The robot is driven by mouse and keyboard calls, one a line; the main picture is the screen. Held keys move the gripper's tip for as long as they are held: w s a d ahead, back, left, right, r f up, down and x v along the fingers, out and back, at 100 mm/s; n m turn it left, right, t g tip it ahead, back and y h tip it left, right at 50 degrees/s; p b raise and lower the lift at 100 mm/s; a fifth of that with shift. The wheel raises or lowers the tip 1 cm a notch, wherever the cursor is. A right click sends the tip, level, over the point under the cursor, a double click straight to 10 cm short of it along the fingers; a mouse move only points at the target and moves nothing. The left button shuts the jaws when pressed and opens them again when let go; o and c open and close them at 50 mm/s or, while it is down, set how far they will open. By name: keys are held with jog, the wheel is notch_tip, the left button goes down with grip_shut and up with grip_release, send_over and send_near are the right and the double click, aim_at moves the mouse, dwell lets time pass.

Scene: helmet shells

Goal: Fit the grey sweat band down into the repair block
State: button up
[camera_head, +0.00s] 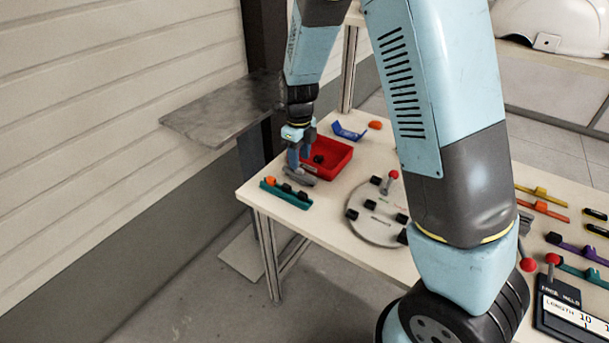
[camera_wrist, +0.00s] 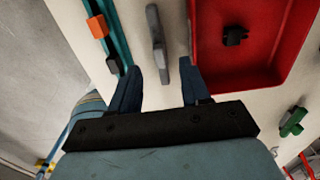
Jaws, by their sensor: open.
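A slim grey piece (camera_wrist: 157,45), which looks like the sweat band, lies on the pale table in the wrist view. It also shows as a grey bar (camera_head: 298,177) under my gripper in the head view. My gripper (camera_wrist: 160,68) is open, with one blue finger on each side of the line of the grey piece; nothing is held. In the head view my gripper (camera_head: 299,163) is low over the table's left end. A teal strip (camera_head: 286,194) with an orange piece and dark blocks lies beside the grey piece. I cannot tell for certain which thing is the repair block.
A red tray (camera_head: 332,163) with a black part stands close to my gripper's right finger. A blue bracket (camera_head: 348,132) and an orange piece (camera_head: 375,125) lie behind. A round grey plate (camera_head: 372,228) with black blocks and a red-knobbed lever sits mid-table. Several coloured strips lie farther right.

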aim_at(299, 173)
jog(key=shift+a+f, duration=0.1)
jog(key=shift+f, duration=2.55)
grip_shut()
